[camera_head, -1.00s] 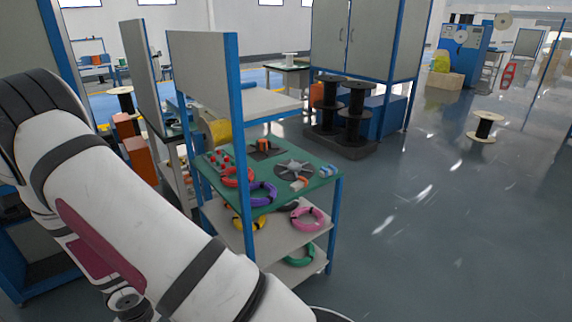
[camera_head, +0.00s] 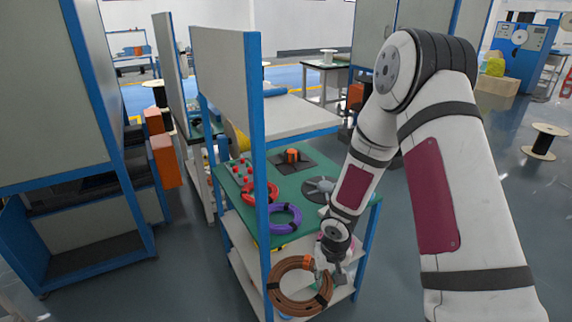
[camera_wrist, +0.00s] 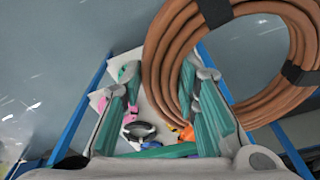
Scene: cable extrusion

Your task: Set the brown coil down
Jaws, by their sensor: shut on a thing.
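The brown coil (camera_head: 276,272), a ring of thick brown cable with black bands, hangs in my gripper (camera_head: 322,272) in front of the blue-framed workbench. My gripper is shut on the coil's rim at its right side. In the wrist view, the brown coil (camera_wrist: 262,112) fills the upper right, and its near rim runs down between the teal fingers of my gripper (camera_wrist: 160,84). The coil looks clear of the bench top, in front of the lower shelves; whether it touches a shelf, I cannot tell.
The bench's green top (camera_head: 238,203) carries a red coil (camera_head: 262,193), a purple coil (camera_head: 284,219), an orange spool (camera_head: 292,156) and a grey disc (camera_head: 319,188). A blue upright (camera_head: 259,120) stands close by the held coil. Open floor (camera_head: 210,290) lies left of the bench.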

